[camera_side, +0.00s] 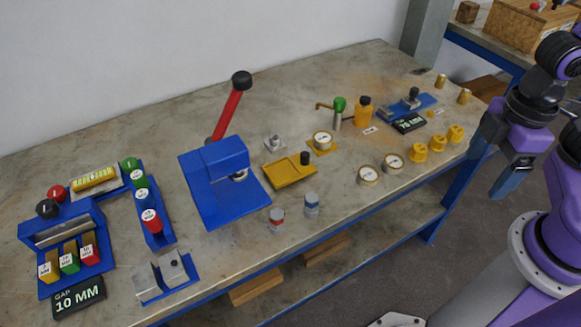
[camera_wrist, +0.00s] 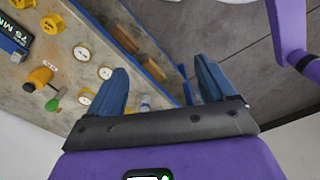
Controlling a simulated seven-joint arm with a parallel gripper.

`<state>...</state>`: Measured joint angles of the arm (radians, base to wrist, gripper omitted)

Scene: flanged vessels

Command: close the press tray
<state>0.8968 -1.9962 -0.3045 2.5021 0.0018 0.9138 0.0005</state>
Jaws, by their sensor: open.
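The blue press (camera_side: 225,200) stands mid-bench in the side view, with a red lever (camera_side: 228,115) ending in a black ball, raised and leaning right. A yellow tray (camera_side: 288,174) with a black knob (camera_side: 305,158) lies just right of the press, outside its body. I cannot tell whether it touches the press. My gripper (camera_side: 503,188) is off the bench's right end, far from the tray. In the wrist view my gripper (camera_wrist: 160,66) has its two blue fingers apart with nothing held between them. Neither press nor tray is clear in that view.
White-faced round gauges (camera_side: 368,175), yellow knobs (camera_side: 437,143), a green-topped tap (camera_side: 339,105) and an orange bottle (camera_side: 363,110) stand between my gripper and the tray. A block rack (camera_side: 65,285) is at left.

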